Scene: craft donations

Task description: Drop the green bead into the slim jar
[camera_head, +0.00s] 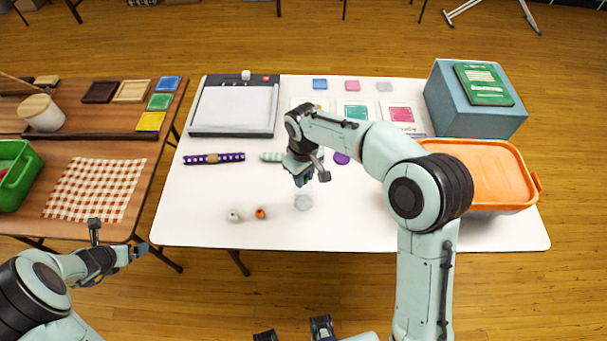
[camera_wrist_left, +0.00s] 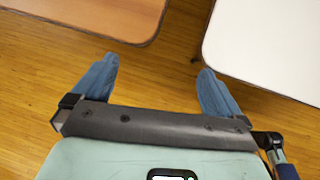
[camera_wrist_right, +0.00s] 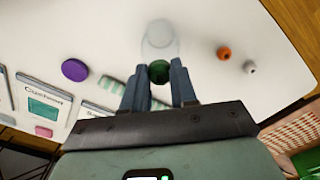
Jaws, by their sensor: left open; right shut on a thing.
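The green bead (camera_wrist_right: 159,72) is held between the fingertips of my right gripper (camera_wrist_right: 158,80), which is shut on it. In the head view my right gripper (camera_head: 305,180) is over the white table and hides the bead. The slim jar (camera_head: 303,202) is clear and stands on the table just in front of that gripper. In the right wrist view the jar (camera_wrist_right: 160,38) shows just beyond the bead; the exact height gap cannot be told. My left gripper (camera_head: 137,251) is open and empty, and its spread fingers (camera_wrist_left: 156,88) point over bare floor.
An orange bead (camera_head: 260,213) and a white bead (camera_head: 234,215) lie left of the jar. A purple disc (camera_head: 342,158), a purple strip (camera_head: 214,158), and a pale green striped piece (camera_head: 271,157) lie behind. An orange-lidded bin (camera_head: 480,172) stands right. The front table strip is clear.

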